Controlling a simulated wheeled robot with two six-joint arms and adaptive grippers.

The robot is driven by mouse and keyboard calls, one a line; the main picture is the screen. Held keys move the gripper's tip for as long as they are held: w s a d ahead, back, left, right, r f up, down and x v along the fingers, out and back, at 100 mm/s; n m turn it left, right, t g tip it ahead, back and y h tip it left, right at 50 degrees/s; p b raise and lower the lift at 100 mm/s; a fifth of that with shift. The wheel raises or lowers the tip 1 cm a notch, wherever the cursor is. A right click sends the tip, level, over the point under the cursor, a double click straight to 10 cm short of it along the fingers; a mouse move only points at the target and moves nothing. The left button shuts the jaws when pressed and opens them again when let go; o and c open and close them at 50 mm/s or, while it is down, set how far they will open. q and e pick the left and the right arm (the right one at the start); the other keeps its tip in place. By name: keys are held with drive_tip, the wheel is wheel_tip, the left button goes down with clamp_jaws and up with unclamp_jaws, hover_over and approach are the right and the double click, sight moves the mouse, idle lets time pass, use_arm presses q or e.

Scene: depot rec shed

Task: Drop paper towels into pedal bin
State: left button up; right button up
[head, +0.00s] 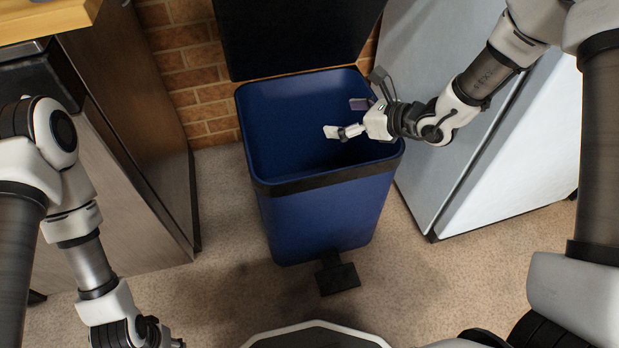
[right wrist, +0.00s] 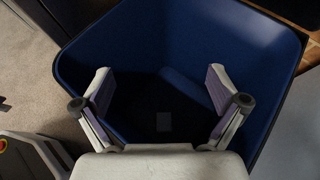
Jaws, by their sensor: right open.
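The blue pedal bin (head: 320,215) stands on the floor with its black lid (head: 295,35) raised and its pedal (head: 338,278) at the front. My right gripper (head: 345,118) is open over the right part of the bin's mouth, with nothing between its fingers. In the right wrist view the open gripper (right wrist: 158,76) points down into the bin (right wrist: 110,45). Deep inside are a lighter blue patch (right wrist: 188,88) and a small grey patch (right wrist: 164,122); I cannot tell whether either is a paper towel.
A grey cabinet with a wooden top (head: 40,22) stands on the left, and a pale fridge-like unit (head: 500,165) stands close on the right. A brick wall (head: 185,60) is behind the bin. The carpet (head: 215,265) in front is clear.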

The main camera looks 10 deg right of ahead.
drive_tip(key=shift+d, duration=0.1)
drive_tip(key=v, duration=1.1)
drive_tip(key=shift+s+d+r, duration=0.15)
drive_tip(key=shift+s+d, duration=0.05)
drive_tip(key=shift+s, duration=0.15)
